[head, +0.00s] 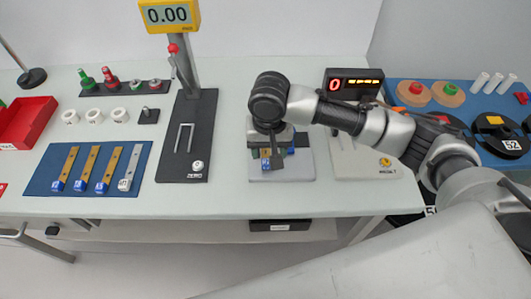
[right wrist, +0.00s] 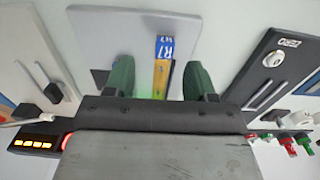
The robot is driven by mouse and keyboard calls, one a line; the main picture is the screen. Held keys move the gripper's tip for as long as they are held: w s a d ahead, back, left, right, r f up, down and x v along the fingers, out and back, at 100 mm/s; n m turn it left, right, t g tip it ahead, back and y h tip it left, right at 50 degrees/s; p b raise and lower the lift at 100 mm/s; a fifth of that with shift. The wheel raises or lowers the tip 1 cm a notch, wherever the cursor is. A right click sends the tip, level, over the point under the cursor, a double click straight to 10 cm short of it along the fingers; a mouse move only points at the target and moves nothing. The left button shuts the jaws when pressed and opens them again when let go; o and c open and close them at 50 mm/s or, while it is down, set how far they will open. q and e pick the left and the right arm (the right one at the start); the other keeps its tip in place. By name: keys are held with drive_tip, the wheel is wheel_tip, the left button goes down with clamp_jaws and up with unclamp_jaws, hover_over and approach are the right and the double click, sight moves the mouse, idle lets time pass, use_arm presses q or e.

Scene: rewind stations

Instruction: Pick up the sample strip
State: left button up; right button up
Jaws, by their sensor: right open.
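A brass-yellow sample strip with a blue end label reading R7 (right wrist: 161,75) lies on a light grey plate (right wrist: 100,50). In the head view its blue-labelled end (head: 265,164) shows beside my gripper, with the rest mostly hidden. My right gripper (head: 276,155) is over the plate, pointing down. In the right wrist view its two green fingers (right wrist: 160,77) are apart, one on each side of the strip, with a gap on both sides. I cannot tell how far above the plate the fingertips are. My left gripper is not in view.
A blue mat (head: 35,178) with several labelled strips lies at left. A black stand with a yellow 0.00 display (head: 168,14) rises left of the plate. A device with a red 0 display (head: 353,84) stands behind right. The table front is clear.

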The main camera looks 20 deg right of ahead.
sight(266, 164)
drive_tip(key=f, duration=0.4)
drive_tip(key=shift+a+f, duration=0.15)
drive_tip(key=shift+a, duration=0.2)
drive_tip(key=shift+f, duration=0.6)
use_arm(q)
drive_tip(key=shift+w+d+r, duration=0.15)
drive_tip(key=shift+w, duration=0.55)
use_arm(e)
drive_tip(key=c, duration=1)
drive_tip(key=shift+r, duration=0.15)
